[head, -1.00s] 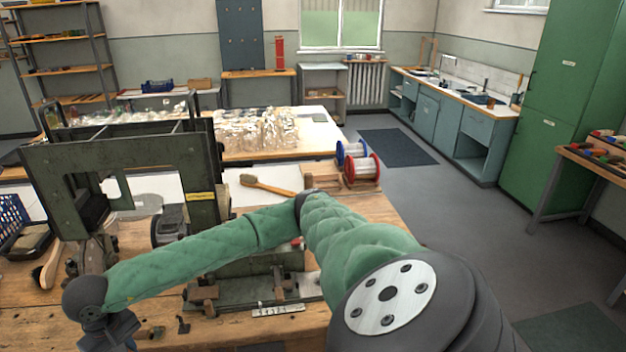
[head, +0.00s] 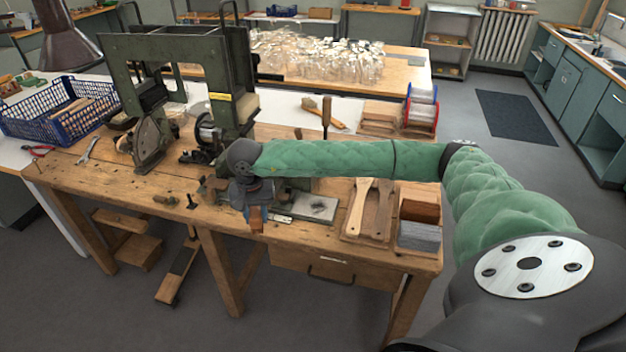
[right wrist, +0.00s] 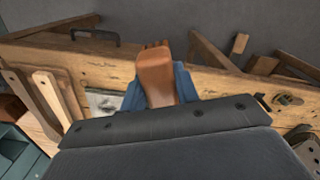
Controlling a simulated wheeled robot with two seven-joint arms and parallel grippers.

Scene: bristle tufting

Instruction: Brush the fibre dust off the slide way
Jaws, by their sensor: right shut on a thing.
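My right gripper (head: 254,208) is shut on a brown wooden piece (head: 256,220), seemingly a brush handle. In the right wrist view the piece (right wrist: 156,76) stands between the blue fingers, over the bench's front edge. Its bristles cannot be made out. A flat grey metal plate (head: 317,208), seemingly an end of the slide way, lies right of the gripper. It carries a dark smudge that may be fibre dust. It partly shows in the right wrist view (right wrist: 102,103). My right arm hides most of the machine bed. My left gripper is not in view.
The tall green machine frame (head: 240,75) stands behind the gripper. Wooden paddle-shaped pieces (head: 359,207) and a box with grey material (head: 419,236) lie to the right. A blue crate (head: 75,125) stands at left. Another brush (head: 335,118) lies at the back.

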